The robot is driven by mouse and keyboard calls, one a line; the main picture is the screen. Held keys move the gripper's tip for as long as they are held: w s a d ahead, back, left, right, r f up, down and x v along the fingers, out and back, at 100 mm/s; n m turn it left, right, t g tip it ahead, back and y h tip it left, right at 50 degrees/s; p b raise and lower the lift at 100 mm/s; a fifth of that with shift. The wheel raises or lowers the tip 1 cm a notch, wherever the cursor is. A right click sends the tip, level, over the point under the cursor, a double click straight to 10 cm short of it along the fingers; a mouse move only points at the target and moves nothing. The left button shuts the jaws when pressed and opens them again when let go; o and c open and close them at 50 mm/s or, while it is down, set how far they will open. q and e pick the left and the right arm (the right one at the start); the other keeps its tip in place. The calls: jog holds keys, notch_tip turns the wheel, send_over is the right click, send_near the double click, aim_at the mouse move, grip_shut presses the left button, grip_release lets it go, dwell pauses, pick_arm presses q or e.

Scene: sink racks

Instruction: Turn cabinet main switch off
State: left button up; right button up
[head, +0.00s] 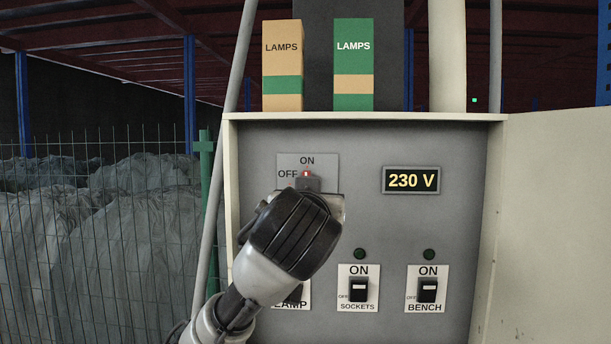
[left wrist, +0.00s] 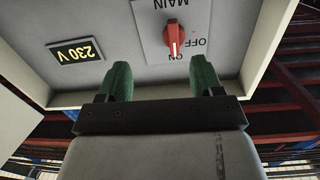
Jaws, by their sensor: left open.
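The cabinet main switch is a red knob on a grey plate. Only its top shows in the head view (head: 306,174); the rest is behind my gripper. In the left wrist view, which is upside down, the red knob (left wrist: 173,38) shows whole, with its white mark pointing to ON. OFF is printed to one side. My left gripper (head: 310,190) is in front of the panel over the lower part of the switch plate. In the left wrist view my left gripper (left wrist: 162,80) has its green fingers apart and empty, short of the knob. My right gripper is not in view.
A display (head: 411,180) reads 230 V. Below are a SOCKETS switch (head: 359,289), a BENCH switch (head: 427,290) and a LAMP switch partly behind my arm. Two LAMPS boxes (head: 283,65) (head: 353,65) stand on the cabinet. Its door (head: 555,220) is open at right.

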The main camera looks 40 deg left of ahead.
pick_arm(q)
jog(key=w+a+r+n+p, duration=0.1)
jog(key=w+a+r+p, duration=0.1)
jog(key=w+a+p, duration=0.2)
jog(key=w+a, duration=0.3)
jog(key=shift+r+y+p, duration=0.4)
jog(key=shift+w, duration=0.1)
jog(key=shift+c, duration=0.2)
